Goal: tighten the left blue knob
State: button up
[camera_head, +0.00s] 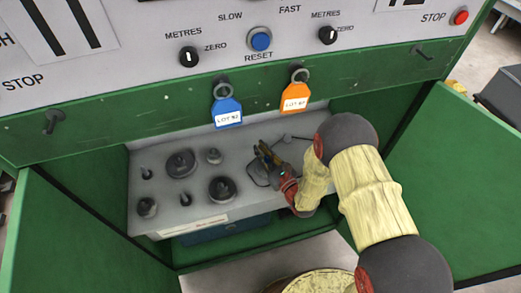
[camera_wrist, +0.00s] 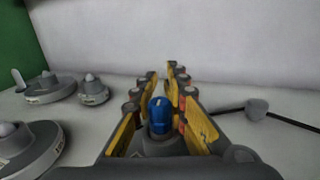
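A blue knob (camera_wrist: 160,115) with a rounded top stands on a grey base in the wrist view. My gripper (camera_wrist: 162,76) has its yellow-padded fingers on either side of this knob, with a narrow gap showing at each side. The gripper looks open around it. In the head view my gripper (camera_head: 264,152) is low inside the green cabinet, over the right part of the grey shelf (camera_head: 205,212). The knob cannot be made out there, behind the gripper. I see no second blue knob on the shelf.
Several dark round weights (camera_head: 181,164) stand left of my gripper, also in the wrist view (camera_wrist: 50,88). A thin rod with a grey end (camera_wrist: 256,108) lies to the right. Blue (camera_head: 227,110) and orange (camera_head: 295,97) tags hang above. Green doors (camera_head: 455,180) stand open either side.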

jog(key=o, duration=0.4)
jog(key=shift+c, duration=0.2)
jog(key=v, duration=1.2)
